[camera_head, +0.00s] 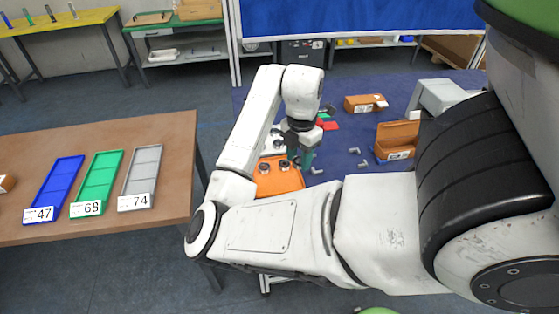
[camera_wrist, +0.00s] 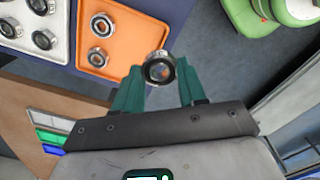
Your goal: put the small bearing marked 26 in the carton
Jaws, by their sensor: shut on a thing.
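My gripper (camera_wrist: 158,80) has green fingers and is shut on a small bearing (camera_wrist: 160,68), a metal ring with a dark band, held at the fingertips. No mark is readable on it, so I cannot tell if it is 26. In the head view my gripper (camera_head: 303,158) hangs beside the orange tray (camera_head: 277,186), and the held bearing cannot be made out there. An open brown carton (camera_head: 398,152) stands to the right of the gripper on the blue surface. Another brown carton (camera_head: 361,105) lies farther back.
The orange tray also shows in the wrist view (camera_wrist: 125,28) with two bearings on it. A white tray (camera_wrist: 62,50) beside it holds several bearings. Small grey parts lie near the open carton. A brown table (camera_head: 160,130) at left bears trays labelled 47, 68 and 74.

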